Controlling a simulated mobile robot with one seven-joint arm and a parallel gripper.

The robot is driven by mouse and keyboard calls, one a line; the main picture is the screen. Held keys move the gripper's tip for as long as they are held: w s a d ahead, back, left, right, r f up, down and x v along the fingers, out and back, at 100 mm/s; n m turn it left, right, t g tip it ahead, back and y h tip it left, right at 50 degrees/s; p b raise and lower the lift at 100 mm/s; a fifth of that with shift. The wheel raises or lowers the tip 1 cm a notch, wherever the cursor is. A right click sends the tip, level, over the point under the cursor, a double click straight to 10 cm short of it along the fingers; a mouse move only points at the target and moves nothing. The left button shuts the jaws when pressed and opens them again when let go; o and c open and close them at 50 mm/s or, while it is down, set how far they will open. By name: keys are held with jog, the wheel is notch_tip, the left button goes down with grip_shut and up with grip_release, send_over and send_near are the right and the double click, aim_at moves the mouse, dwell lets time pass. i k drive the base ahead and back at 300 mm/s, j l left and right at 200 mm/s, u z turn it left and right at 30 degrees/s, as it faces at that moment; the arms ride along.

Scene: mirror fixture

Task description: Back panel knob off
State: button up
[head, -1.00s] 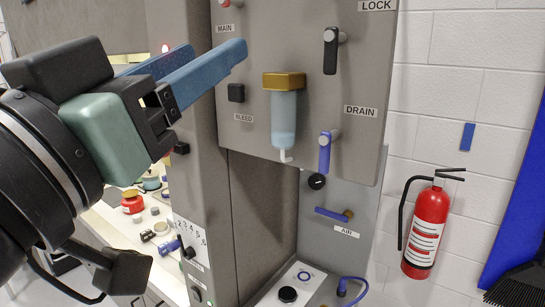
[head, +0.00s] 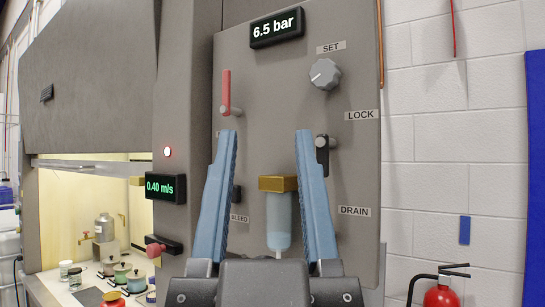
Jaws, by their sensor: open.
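My gripper (head: 267,132) is open and empty, its two blue fingers pointing up and spread apart in front of the grey panel (head: 275,108). The grey round knob (head: 325,74) labelled SET is on that panel, above and right of the right fingertip. A red lever (head: 227,92) points up, just above the left fingertip. A black lever (head: 322,152) labelled LOCK is by the right finger and partly hidden. Which of these is the back panel knob I cannot tell. No mirror shows.
A brass-topped filter bowl (head: 278,212) shows between the fingers. A display (head: 277,27) reads 6.5 bar. At left are a red button (head: 155,250) and a lit cabinet with several jars. A fire extinguisher (head: 438,292) hangs at the lower right.

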aim_at(325, 74)
jog(key=i+j+z, duration=0.2)
jog(key=j, duration=0.25)
jog(key=i+j+z, duration=0.1)
jog(key=j+z, duration=0.15)
jog(key=j, duration=0.25)
jog(key=j+z, duration=0.2)
jog(key=j, duration=0.25)
jog(key=i+j, duration=0.05)
